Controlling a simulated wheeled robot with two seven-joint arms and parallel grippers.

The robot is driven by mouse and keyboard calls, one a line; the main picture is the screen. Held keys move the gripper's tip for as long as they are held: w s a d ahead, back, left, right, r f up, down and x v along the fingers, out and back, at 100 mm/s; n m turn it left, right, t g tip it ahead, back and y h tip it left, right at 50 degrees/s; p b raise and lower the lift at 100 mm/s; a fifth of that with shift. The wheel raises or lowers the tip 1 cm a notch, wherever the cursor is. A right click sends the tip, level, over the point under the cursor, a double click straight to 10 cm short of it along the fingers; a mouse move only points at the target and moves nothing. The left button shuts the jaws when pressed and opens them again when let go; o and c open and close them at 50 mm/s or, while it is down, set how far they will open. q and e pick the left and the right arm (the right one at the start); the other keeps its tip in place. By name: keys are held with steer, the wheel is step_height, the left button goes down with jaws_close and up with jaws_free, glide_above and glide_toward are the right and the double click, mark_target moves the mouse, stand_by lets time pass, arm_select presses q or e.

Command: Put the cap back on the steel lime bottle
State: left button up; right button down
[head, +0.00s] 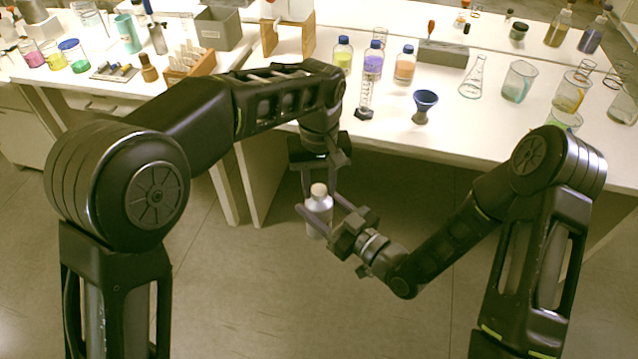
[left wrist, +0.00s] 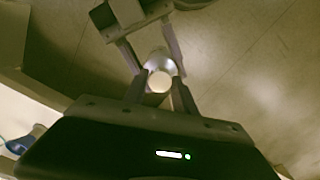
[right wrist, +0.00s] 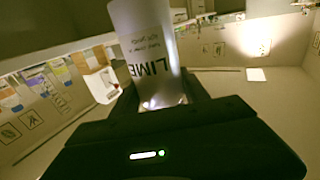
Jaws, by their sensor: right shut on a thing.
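The steel lime bottle (head: 319,211) is upright in the air in front of the table. My right gripper (head: 326,217) is shut around its body. The right wrist view shows the bottle (right wrist: 148,45) with its LIME label; its top is cut off there. A pale round cap (head: 319,188) is at the top of the bottle, in line with it. My left gripper (head: 320,182) points down from above, its fingers open on either side of the cap. The left wrist view shows the cap (left wrist: 160,81) between the fingers, over the bottle (left wrist: 160,59). Whether it is fully seated is unclear.
The white table (head: 450,140) behind holds a blue funnel (head: 425,103), blue-capped bottles (head: 373,62), a flask (head: 473,77) and several beakers (head: 519,82). A wooden rack (head: 190,66) stands at left. The floor below the grippers is clear.

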arm_select(q)
jaws_close()
steer(key=m, duration=0.8)
steer(key=o, duration=0.5)
jaws_free()
